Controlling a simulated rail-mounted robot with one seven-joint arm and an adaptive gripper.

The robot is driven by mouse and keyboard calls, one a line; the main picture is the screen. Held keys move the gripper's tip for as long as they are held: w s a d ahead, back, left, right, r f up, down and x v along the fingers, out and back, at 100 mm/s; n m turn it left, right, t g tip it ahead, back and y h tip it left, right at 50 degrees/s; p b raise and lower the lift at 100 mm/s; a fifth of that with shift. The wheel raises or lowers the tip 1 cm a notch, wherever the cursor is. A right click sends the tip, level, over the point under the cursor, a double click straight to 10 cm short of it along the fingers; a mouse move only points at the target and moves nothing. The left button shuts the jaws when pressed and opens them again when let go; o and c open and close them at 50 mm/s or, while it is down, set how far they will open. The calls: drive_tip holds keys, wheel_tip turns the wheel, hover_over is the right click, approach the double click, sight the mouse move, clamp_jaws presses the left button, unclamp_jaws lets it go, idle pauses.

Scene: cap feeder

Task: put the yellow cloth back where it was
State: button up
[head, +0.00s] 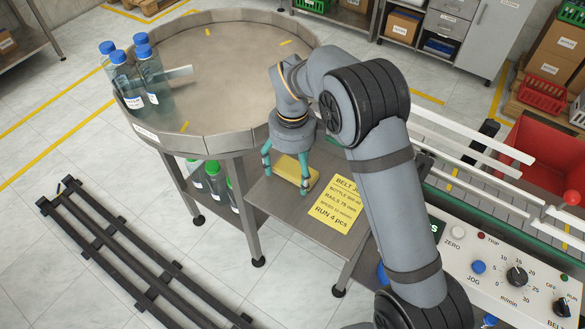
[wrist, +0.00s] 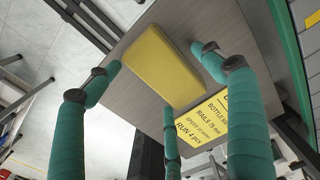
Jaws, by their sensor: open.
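The yellow cloth (head: 288,169) lies as a flat, folded-looking pad on a small grey side shelf beside the round table. It also shows in the wrist view (wrist: 163,66), lying near the shelf's edge. My gripper (head: 286,183) points down over the shelf with its teal fingers spread. In the wrist view the fingers (wrist: 160,78) are apart around the cloth, with nothing held between them. I cannot tell whether any fingertip touches the cloth or the shelf. My arm hides part of the shelf's back side.
A yellow instruction card (head: 336,203) lies beside the cloth. Several blue-capped bottles (head: 150,75) stand at the left of the round table (head: 225,60), which is otherwise mostly bare. Green-capped bottles (head: 213,178) stand below it. A control panel (head: 500,265) and conveyor are at the right.

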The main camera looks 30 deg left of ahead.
sight(293, 172)
wheel_tip(293, 172, up, 12)
drive_tip(key=shift+r, duration=0.15)
idle(0.5)
idle(0.4)
wheel_tip(293, 172, down, 12)
drive_tip(key=shift+d+f, duration=0.1)
drive_tip(key=shift+r+p, duration=0.35)
drive_tip(key=shift+r+b, duration=0.45)
drive_tip(key=shift+r, duration=0.95)
